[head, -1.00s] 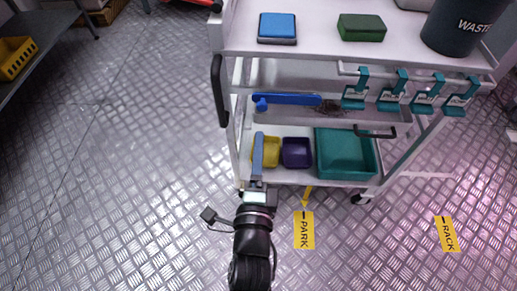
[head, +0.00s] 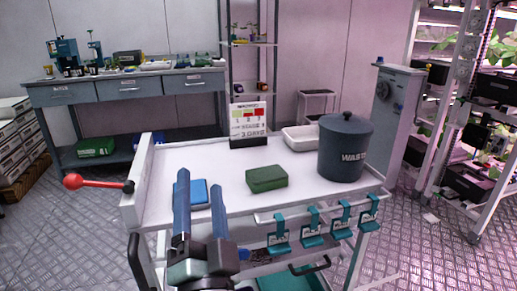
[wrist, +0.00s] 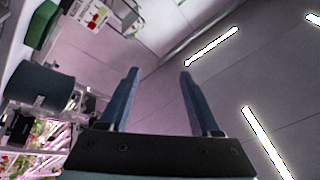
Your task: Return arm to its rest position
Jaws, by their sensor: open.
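My gripper (head: 200,208) is in the lower middle of the head view, in front of the white cart (head: 222,172). Its two blue fingers point up, stand apart and hold nothing. In the wrist view my gripper (wrist: 158,75) also shows open and empty, with wall and ceiling lights beyond it. The fingers partly cover a blue box (head: 199,191) on the cart top in the head view.
The cart top holds a green box (head: 267,179), a grey waste bin (head: 345,148), a white tray (head: 300,138) and a sign (head: 249,122). Teal clips (head: 312,228) hang on its front rail. A red-knobbed lever (head: 74,181) juts left. A workbench (head: 130,88) and plant racks (head: 463,110) stand behind.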

